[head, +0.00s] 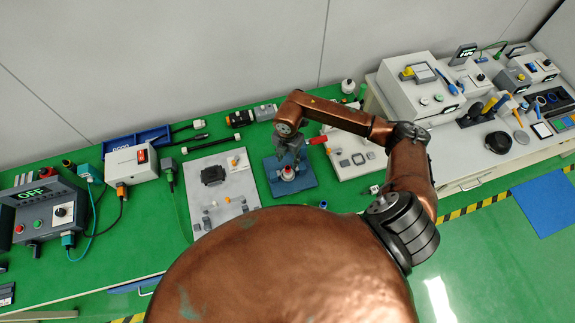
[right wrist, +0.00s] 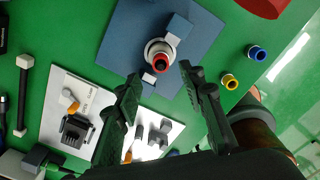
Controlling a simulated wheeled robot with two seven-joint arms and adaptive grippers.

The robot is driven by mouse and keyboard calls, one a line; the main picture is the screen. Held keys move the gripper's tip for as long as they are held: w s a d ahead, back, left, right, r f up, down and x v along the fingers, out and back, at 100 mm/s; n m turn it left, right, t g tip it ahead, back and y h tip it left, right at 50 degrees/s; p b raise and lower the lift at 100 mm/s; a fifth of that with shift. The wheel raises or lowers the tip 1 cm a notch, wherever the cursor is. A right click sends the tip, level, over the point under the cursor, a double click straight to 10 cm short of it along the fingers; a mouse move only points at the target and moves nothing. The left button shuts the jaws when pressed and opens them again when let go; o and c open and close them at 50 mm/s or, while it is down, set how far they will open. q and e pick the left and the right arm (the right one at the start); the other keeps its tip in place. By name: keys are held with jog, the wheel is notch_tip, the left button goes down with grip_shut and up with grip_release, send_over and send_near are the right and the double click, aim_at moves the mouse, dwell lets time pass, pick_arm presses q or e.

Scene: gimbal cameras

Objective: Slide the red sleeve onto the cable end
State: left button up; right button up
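A small red ring, which looks like the red sleeve (right wrist: 157,66), sits at a white round fitting (right wrist: 151,52) on a blue plate (right wrist: 117,42). I cannot tell whether the ring lies around the fitting's end or on top of it. In the head view the red and white piece (head: 287,174) stands on the blue plate (head: 307,182). My right gripper (right wrist: 165,82) is open and empty, its fingers on either side of the ring in the wrist picture, apparently above it; it also shows in the head view (head: 288,161). My left gripper is out of view.
A light board with parts (head: 222,190) is left of the plate, another board (head: 355,158) right. A control box (head: 40,208) stands far left.

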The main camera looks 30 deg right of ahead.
jog(key=shift+r, duration=2.3)
